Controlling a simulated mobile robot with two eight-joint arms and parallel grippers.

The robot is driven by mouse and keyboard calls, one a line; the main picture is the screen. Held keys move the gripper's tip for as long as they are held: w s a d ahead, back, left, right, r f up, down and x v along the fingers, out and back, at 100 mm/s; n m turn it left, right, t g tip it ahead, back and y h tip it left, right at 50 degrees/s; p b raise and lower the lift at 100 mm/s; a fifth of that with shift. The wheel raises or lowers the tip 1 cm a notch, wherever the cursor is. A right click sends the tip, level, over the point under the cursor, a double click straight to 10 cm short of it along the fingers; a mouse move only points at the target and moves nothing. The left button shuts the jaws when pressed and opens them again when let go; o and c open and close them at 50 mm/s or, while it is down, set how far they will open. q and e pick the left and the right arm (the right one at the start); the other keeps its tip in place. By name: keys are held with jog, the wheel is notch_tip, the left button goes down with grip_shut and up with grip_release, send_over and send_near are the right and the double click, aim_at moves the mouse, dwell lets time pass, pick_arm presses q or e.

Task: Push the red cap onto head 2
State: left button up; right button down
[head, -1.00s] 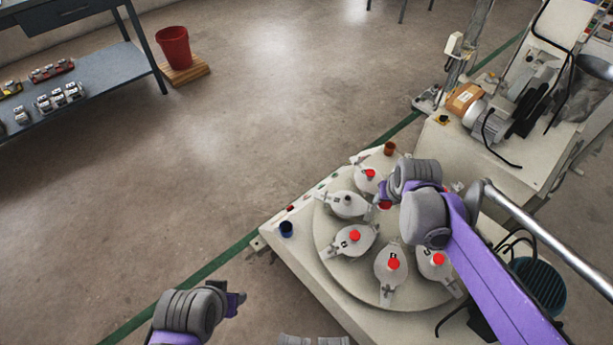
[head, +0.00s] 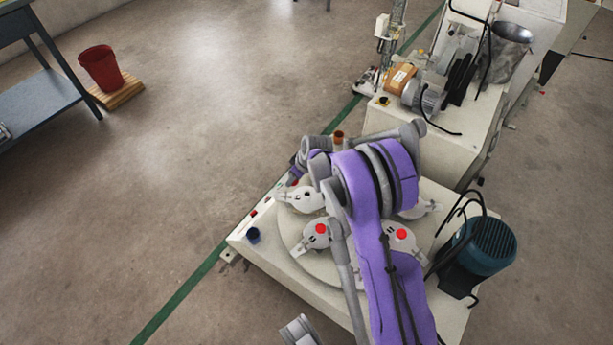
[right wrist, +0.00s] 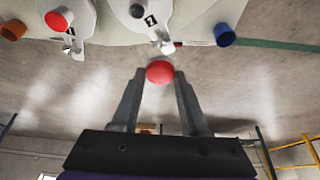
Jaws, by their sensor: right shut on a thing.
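The red cap (right wrist: 160,72) sits between the fingertips of my right gripper (right wrist: 160,76) in the right wrist view. Just beyond it is head 2 (right wrist: 151,22), a pale disc with a dark bare stub and a black number. The cap appears apart from that stub. In the head view, head 2 (head: 298,201) lies at the left of the round turntable (head: 294,239). My right arm reaches over the turntable, and its gripper (head: 296,174) is near the table's far-left edge, partly hidden by its links.
Other heads carry red caps, among them one in front (head: 317,236) and one beside head 2 (right wrist: 59,20). A blue cup (head: 253,235) and an orange cup (head: 338,136) stand at the table edge. A teal motor (head: 487,247) is at right.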

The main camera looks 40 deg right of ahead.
jog(key=shift+n, duration=0.3)
jog(key=shift+s+d+f+b, duration=0.3)
jog(key=shift+d+f, duration=0.5)
jog(key=shift+f, duration=0.35)
jog(key=shift+s+d+f+b, duration=0.15)
jog(key=shift+d+f+b, duration=0.15)
jog(key=shift+d+f, duration=0.7)
jog(key=shift+s+d+f+b, duration=0.3)
jog(key=shift+d+f, duration=0.3)
jog(key=shift+f, duration=0.75)
jog(key=shift+f+b, duration=0.55)
jog(key=shift+f, duration=0.25)
jog(key=shift+f+b, duration=0.65)
jog(key=shift+f, duration=0.15)
grip_release()
jog(key=shift+r, duration=0.2)
